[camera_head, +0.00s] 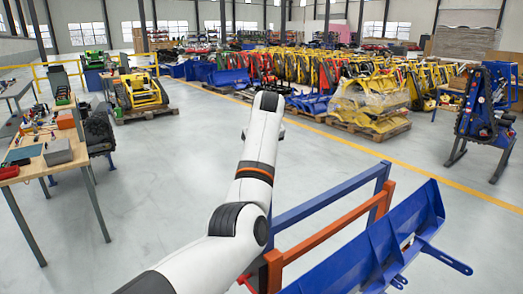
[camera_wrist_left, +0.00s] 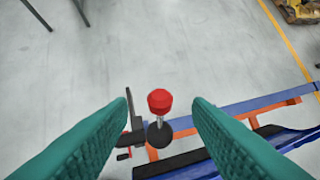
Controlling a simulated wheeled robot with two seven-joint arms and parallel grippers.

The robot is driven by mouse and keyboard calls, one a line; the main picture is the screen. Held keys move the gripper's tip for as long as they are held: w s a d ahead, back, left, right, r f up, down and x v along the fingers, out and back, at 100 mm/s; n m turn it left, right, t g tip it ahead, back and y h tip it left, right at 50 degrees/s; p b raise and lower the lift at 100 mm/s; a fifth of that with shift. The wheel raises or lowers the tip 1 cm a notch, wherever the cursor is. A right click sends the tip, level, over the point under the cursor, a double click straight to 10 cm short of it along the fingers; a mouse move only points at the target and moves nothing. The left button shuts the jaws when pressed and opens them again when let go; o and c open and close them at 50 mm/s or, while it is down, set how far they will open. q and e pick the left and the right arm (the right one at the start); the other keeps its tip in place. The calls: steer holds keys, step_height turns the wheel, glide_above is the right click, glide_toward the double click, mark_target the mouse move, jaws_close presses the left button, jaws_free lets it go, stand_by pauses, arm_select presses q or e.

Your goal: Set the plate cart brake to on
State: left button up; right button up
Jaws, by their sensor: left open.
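The plate cart is a blue and orange frame (camera_head: 325,235) with a blue plate (camera_head: 390,240), at the lower right of the head view. In the left wrist view its rails (camera_wrist_left: 250,112) cross the lower part. A red knob (camera_wrist_left: 160,101) stands above a dark round part (camera_wrist_left: 158,135) there, with dark brackets beside it. I cannot tell the brake's setting. My left gripper (camera_wrist_left: 161,97) is open, with green fingers on either side of the red knob in the picture and no visible contact. My arm hides the knob in the head view. My right gripper is not in view.
A workbench (camera_head: 62,155) with tools stands at the left. A yellow machine (camera_head: 142,92) on a pallet stands behind it. More machines (camera_head: 370,100) and a blue stand (camera_head: 485,115) are at the right. The floor left of the cart is clear.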

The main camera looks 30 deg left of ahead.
arm_select(q)
steer(key=shift+b+v, duration=0.35)
steer(key=shift+v, duration=1.55)
